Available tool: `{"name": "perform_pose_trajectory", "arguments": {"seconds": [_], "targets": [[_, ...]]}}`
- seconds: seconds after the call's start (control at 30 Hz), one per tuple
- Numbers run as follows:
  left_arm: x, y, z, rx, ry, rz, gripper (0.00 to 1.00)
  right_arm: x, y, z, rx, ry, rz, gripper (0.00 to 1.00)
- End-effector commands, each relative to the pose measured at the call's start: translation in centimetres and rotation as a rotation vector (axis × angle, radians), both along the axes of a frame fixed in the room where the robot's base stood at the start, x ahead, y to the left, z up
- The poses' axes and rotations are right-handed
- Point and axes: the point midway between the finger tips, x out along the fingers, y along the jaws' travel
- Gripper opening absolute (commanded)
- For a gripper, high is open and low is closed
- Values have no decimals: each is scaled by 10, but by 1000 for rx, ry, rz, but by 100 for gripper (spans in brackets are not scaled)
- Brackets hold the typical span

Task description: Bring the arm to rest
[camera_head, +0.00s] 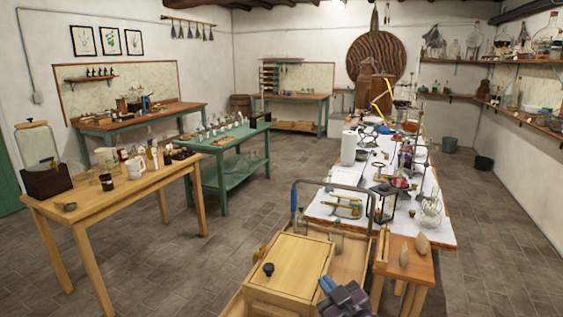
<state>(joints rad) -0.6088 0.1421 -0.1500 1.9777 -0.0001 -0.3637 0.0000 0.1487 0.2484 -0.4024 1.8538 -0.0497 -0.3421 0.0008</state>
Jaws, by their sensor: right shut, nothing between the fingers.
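My right gripper (328,285) shows at the bottom edge, right of centre, with grey-purple body and blue parts. It is shut, with nothing between its fingers. It is in front of the wooden cart and right of a lidded wooden box (300,262) with a dark knob. I cannot tell how far it is from them. My left gripper is not in view.
The wooden cart has a blue-grey handle (294,200). A small wooden stand (422,268) bears pale pointed objects. A long white-topped table (330,209) full of glassware is beyond. A wooden table (90,215) stands left, a green table (240,165) behind. Floor between is free.

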Motion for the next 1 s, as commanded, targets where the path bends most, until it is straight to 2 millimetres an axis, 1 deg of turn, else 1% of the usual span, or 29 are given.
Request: {"name": "perform_pose_trajectory", "arguments": {"seconds": [0.03,0.17,0.2,0.27,0.3,0.37,0.4,0.47,0.5,0.57,0.6,0.7,0.8,0.9,1.0], "targets": [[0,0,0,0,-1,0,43,-12,-16,-16,24,42,-35,0],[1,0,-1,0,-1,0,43,-41,-54,-51,76,131,-122,0],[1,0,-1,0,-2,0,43,-52,-66,-62,89,157,-149,0],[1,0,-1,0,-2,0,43,-68,-83,-78,107,195,-190,0],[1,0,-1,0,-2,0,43,-80,-94,-89,116,219,-217,0],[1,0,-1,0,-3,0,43,-99,-110,-106,126,258,-258,0],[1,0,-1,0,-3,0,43,-112,-121,-117,131,283,-286,0],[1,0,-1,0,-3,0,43,-134,-136,-134,135,324,-326,0],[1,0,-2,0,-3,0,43,-149,-145,-146,136,354,-353,0],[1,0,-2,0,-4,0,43,-172,-157,-164,134,400,-389,0],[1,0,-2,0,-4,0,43,-187,-163,-176,133,430,-409,0],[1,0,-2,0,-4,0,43,-220,-172,-198,130,495,-445,0],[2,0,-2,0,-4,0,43,-244,-175,-213,128,540,-463,0],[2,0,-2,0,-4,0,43,-258,-177,-220,124,565,-471,0],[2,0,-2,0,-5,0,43,-262,-177,-223,122,573,-474,0]]}}
